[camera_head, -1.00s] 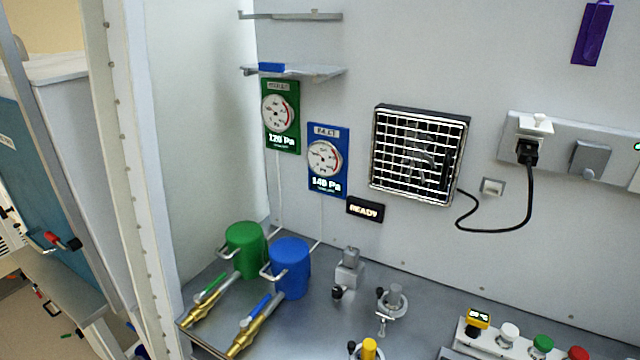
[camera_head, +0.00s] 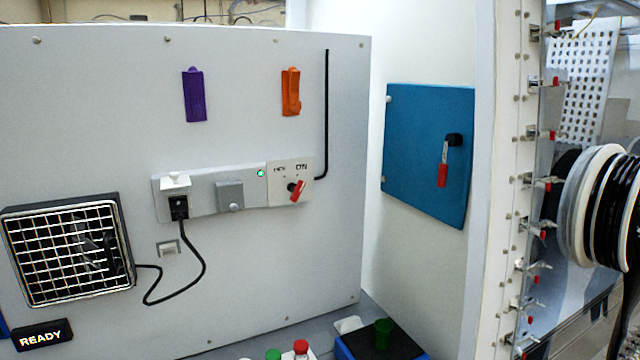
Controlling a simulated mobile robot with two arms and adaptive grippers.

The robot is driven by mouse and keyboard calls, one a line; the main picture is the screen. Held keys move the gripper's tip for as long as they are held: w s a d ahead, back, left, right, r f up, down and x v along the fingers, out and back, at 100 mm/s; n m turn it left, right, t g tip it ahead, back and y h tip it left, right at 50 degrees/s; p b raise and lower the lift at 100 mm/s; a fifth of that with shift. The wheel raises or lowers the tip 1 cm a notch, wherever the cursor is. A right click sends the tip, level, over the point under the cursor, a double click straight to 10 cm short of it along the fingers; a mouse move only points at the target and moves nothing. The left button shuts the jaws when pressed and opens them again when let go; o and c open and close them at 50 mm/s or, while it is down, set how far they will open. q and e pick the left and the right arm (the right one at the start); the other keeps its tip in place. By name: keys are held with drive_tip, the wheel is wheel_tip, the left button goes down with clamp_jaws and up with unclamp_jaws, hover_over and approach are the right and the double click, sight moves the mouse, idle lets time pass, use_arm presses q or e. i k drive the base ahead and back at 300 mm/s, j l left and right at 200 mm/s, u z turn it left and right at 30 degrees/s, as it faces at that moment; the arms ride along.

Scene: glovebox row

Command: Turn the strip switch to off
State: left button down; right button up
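The power strip (camera_head: 207,203) is a grey bar on the back wall, with a black plug (camera_head: 178,208) in its left socket and a closed grey cover in its middle. The strip switch (camera_head: 297,190) is a red rotary handle at the strip's right end, tilted, below labels that include "ON". A small green light (camera_head: 261,173) glows beside the switch panel. Neither of my grippers is in view.
A fan (camera_head: 70,250) with a wire grille hangs left, its black cord looping to the plug. Purple (camera_head: 194,95) and orange (camera_head: 291,92) holders hang above. A blue door (camera_head: 428,150) with a red handle is on the right wall. The wall around the switch is clear.

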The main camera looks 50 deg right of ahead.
sight(299, 188)
drive_tip(key=z, duration=1.35)
